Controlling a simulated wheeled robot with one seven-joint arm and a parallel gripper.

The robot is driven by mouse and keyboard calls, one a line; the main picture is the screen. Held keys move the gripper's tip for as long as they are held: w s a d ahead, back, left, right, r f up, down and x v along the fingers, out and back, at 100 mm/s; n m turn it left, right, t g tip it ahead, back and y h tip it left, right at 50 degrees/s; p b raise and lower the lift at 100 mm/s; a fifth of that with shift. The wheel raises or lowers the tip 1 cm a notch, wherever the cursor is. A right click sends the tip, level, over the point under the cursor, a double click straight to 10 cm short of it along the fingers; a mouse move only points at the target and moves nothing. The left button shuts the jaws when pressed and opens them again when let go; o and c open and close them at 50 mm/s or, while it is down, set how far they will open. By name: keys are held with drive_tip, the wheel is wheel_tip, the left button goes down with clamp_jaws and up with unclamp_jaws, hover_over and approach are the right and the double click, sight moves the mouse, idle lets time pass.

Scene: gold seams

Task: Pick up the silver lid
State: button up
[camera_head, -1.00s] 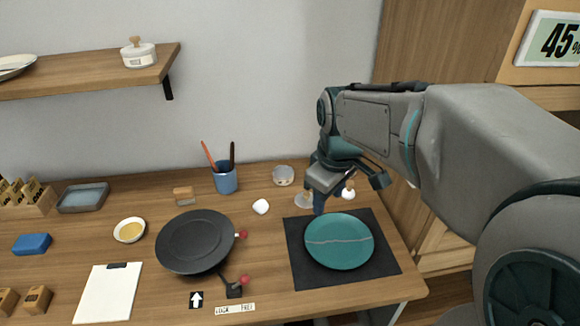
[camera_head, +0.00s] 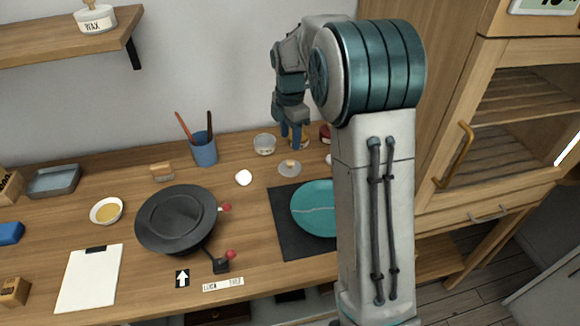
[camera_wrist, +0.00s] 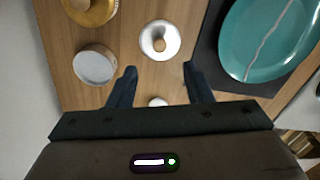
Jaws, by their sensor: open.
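My gripper (camera_head: 291,133) is open and empty, above the table at the back, behind the lid in the head view. In the wrist view my gripper (camera_wrist: 158,72) shows both fingers apart, with a gap wider than the lid's knob.
A teal plate (camera_head: 315,205) with a pale seam lies on the dark mat (camera_head: 283,222). A round pale dish (camera_head: 264,146) and a gold-coloured jar (camera_wrist: 92,12) stand near the lid. A white lump (camera_head: 243,178) and a black turntable (camera_head: 175,212) are further left.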

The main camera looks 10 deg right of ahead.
sight(290, 162)
wheel_tip(290, 162, down, 9)
drive_tip(key=shift+f+p, duration=0.1)
drive_tip(key=shift+p, duration=0.25)
clamp_jaws()
